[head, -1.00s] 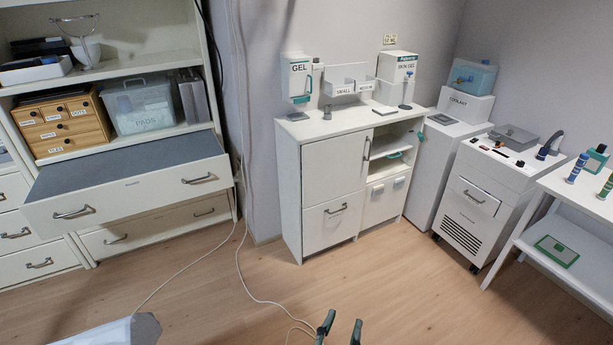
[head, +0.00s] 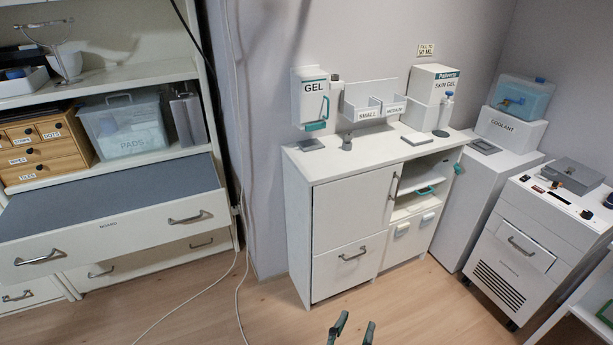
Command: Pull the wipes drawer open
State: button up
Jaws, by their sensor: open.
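A small wooden drawer box (head: 72,155) stands on the shelf at the left. Its small drawers look shut and carry white labels. The label on the wide middle drawer (head: 45,158) seems to read wipes, but it is small and blurred, so I cannot be sure. The bottom drawer (head: 55,173) seems to read tiles, and a small upper one dots. My gripper (head: 353,331) shows its two dark green fingertips at the bottom edge. They are apart, empty and far from the wooden box, over the floor.
A clear pads bin (head: 125,125) stands right of the box. A wide grey-topped drawer (head: 130,230) juts out below that shelf. A white cabinet (head: 340,220) with gel and skin gel dispensers stands at the centre, a coolant stand (head: 500,160) to its right. White cords hang to the floor.

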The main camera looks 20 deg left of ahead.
aim_at(52, 148)
jog(key=i+j+u, duration=0.2)
jog(key=i+j, duration=0.25)
jog(key=i+j+u, duration=0.25)
jog(key=i, duration=0.3)
jog(key=i+j+u, duration=0.2)
jog(key=i, duration=0.35)
jog(key=i+j+u, duration=0.5)
jog(key=i+j, duration=0.2)
jog(key=i, duration=0.15)
jog(key=i+j+u, duration=0.55)
jog(key=i+j, duration=0.2)
jog(key=i, duration=0.1)
